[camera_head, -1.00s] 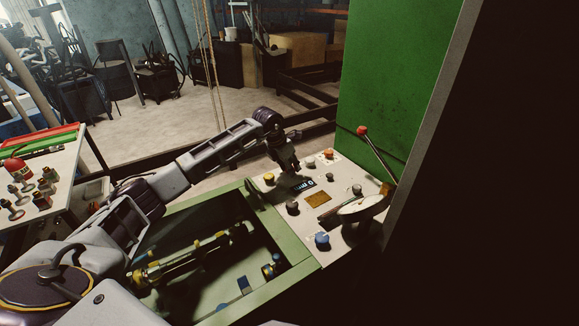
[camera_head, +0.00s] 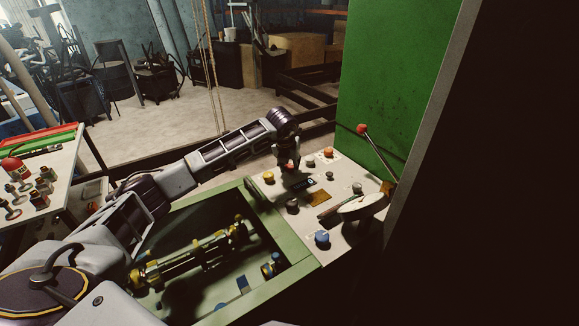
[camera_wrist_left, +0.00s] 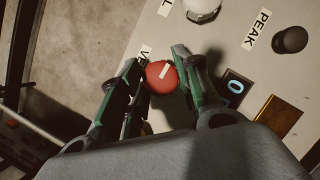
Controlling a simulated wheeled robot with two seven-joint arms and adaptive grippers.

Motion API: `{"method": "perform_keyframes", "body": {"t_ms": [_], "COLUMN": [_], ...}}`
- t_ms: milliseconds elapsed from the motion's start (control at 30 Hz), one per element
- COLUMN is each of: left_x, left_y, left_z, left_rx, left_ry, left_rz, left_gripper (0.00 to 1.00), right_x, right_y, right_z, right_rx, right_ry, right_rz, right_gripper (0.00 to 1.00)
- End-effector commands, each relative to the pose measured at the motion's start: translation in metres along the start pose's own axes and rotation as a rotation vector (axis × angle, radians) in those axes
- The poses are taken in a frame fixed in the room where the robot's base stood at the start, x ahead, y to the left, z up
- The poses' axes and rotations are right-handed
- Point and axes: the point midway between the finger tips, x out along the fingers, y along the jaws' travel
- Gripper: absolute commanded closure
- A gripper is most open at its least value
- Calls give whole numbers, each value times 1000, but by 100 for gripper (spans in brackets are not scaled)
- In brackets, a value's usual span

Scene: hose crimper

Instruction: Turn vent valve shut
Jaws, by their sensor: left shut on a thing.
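The vent valve is a round red knob (camera_wrist_left: 162,77) with a white line on its top, beside a label (camera_wrist_left: 145,53) of which only "VE" shows. My left gripper (camera_head: 289,165) comes down from above onto the white control panel (camera_head: 345,235). In the left wrist view its green-and-black fingers stand on either side of the red knob and are shut on it. The white line on the knob slants up to the right. In the head view the knob is mostly hidden by the fingers. My right gripper is not in view.
The panel also holds a yellow knob (camera_head: 268,177), a blue knob (camera_head: 322,238), an orange knob (camera_head: 328,152), a blue-digit display (camera_wrist_left: 236,90) and a red-tipped lever (camera_head: 378,153). A green cabinet wall (camera_head: 385,90) rises behind. A green-framed tray (camera_head: 262,208) lies left.

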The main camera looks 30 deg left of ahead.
Motion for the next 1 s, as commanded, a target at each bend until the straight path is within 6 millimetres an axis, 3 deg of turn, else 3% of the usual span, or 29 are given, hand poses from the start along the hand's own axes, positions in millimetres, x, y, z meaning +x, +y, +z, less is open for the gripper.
{"method": "perform_keyframes", "body": {"t_ms": [300, 667, 700, 833, 1000], "left_x": [0, 0, 0, 0, 0], "left_y": [0, 0, 0, 0, 0], "left_z": [0, 0, 0, 0, 0], "left_rx": [-59, -63, -63, -62, -61], "left_ry": [0, 0, 0, 0, 0], "left_rz": [25, 26, 26, 26, 25], "left_gripper": [91, 91, 63, 46, 46], "right_x": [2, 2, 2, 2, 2], "right_y": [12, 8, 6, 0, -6], "right_z": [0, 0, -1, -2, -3], "right_rx": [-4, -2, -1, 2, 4], "right_ry": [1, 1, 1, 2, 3], "right_rz": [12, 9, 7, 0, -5], "right_gripper": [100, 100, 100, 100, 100]}}
